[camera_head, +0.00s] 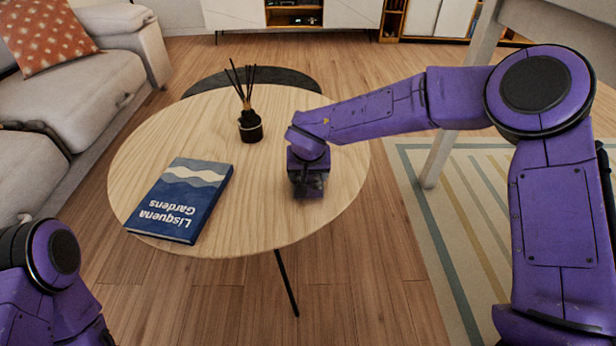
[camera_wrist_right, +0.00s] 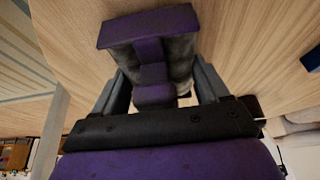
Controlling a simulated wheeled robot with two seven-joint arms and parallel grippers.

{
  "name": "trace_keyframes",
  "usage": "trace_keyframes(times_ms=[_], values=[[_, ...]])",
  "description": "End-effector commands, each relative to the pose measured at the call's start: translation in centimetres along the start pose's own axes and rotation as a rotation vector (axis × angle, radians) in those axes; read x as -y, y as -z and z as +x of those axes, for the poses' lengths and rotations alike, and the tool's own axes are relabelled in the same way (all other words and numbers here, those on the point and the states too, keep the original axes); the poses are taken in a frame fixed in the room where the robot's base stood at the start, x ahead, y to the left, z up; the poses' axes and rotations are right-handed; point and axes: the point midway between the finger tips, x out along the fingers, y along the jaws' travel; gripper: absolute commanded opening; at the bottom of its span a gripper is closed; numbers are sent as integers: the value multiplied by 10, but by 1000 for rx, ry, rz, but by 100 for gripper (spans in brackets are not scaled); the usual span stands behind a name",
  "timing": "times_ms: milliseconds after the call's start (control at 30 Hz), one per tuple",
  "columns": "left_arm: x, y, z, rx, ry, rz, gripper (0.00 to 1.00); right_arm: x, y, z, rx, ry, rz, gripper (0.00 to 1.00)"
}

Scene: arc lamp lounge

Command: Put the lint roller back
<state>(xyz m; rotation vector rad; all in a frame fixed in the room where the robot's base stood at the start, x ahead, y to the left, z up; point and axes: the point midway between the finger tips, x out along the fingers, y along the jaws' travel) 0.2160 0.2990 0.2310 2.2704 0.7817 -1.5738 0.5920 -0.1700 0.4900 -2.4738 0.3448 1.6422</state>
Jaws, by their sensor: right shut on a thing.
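My right gripper (camera_head: 308,185) points down over the right part of the round wooden table (camera_head: 245,215). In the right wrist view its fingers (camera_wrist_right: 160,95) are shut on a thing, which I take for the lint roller. The hold is hard to read there, as dark and purple parts fill the space at the fingers. In the head view the gripper covers what it holds, and no lint roller shows elsewhere on the table. I cannot tell whether the held thing touches the tabletop. My left arm shows at the lower left, but its gripper is out of view.
A blue book (camera_head: 182,200) lies at the table's left. A black reed diffuser (camera_head: 250,125) stands towards the back. The front middle of the tabletop is clear. A grey sofa (camera_head: 70,90) is at the left, and a striped rug (camera_head: 465,215) lies at the right.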

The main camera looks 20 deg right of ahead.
Motion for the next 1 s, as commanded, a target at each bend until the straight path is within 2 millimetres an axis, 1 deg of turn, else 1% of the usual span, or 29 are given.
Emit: trace_keyframes(times_ms=[233,267,300,333,533,600,667,767,900,1000], values=[[0,2,-5,0,0,0,43,0,0,0,1,0,0,46],[0,2,-4,0,0,0,43,0,-1,1,1,0,0,84],[0,2,-3,0,0,0,43,0,-1,1,0,0,0,97],[0,2,-3,0,0,0,43,0,-1,1,0,0,0,100],[0,1,-3,0,0,0,43,0,-1,1,0,0,0,100],[0,0,1,0,0,0,43,0,0,0,-2,1,1,100],[1,3,-7,0,0,0,43,0,2,-12,-1,2,0,100],[2,9,-19,-2,0,1,43,0,4,-36,-1,2,0,100],[3,17,-34,-5,1,3,43,0,4,-75,-1,2,-1,100],[4,21,-43,-6,1,4,43,0,3,-98,-1,2,0,100]])
